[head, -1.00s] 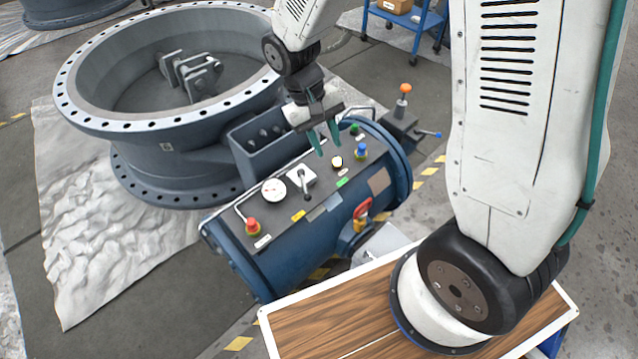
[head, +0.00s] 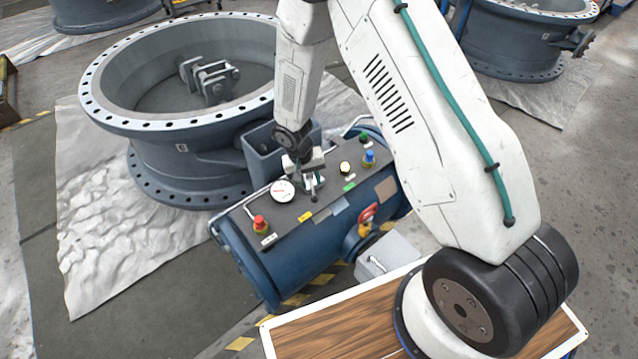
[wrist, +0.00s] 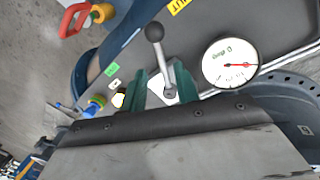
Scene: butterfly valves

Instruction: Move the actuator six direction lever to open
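The direction lever (wrist: 161,60) is a grey rod with a dark ball knob on a light square base, on the dark top panel of the blue actuator cylinder (head: 265,262). In the head view the lever is largely hidden by my gripper (head: 310,182), and only its dark knob end (head: 314,198) shows. In the wrist view the two green fingers of my gripper (wrist: 162,72) are apart, one on each side of the lever's lower shaft. The knob points past the fingertips. Whether a finger touches the shaft I cannot tell.
A white gauge (head: 282,191) sits close to the lever. The large valve body (head: 190,160) stands behind.

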